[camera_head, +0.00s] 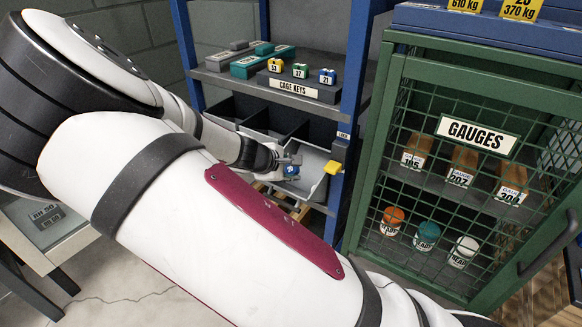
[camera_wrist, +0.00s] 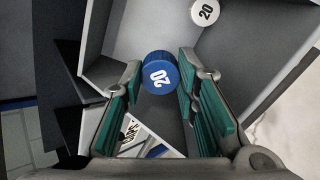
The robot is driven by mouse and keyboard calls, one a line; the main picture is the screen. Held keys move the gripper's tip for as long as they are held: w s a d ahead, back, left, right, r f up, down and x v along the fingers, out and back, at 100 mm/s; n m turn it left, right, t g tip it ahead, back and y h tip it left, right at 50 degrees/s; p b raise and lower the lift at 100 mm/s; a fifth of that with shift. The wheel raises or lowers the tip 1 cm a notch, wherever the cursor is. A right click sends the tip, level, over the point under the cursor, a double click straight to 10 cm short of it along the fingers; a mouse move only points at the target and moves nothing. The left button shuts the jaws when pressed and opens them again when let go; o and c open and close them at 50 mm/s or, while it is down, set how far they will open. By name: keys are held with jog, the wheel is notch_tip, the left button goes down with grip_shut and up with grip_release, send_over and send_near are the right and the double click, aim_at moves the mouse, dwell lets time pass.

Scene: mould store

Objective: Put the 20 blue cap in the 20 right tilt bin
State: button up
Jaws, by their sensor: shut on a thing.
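My gripper (camera_head: 287,164) is shut on the blue cap (camera_head: 291,171), small in the head view. In the wrist view the blue cap (camera_wrist: 158,76), its top marked 20, sits between the tips of my gripper's (camera_wrist: 159,80) green-padded fingers. The right tilt bin (camera_head: 314,176) is tipped open, grey inside, under and beside my gripper. In the wrist view its light grey wall and floor (camera_wrist: 222,62) lie beyond the cap. The cap appears over the bin's opening; its height above the floor is unclear.
A white cap (camera_wrist: 205,11) marked 20 lies in the open bin. The cage keys shelf (camera_head: 318,92) is above. A green mesh gauges cage (camera_head: 375,150) stands to the right.

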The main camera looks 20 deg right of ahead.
jog(key=shift+p+v, duration=1.4)
jog(key=shift+v, duration=1)
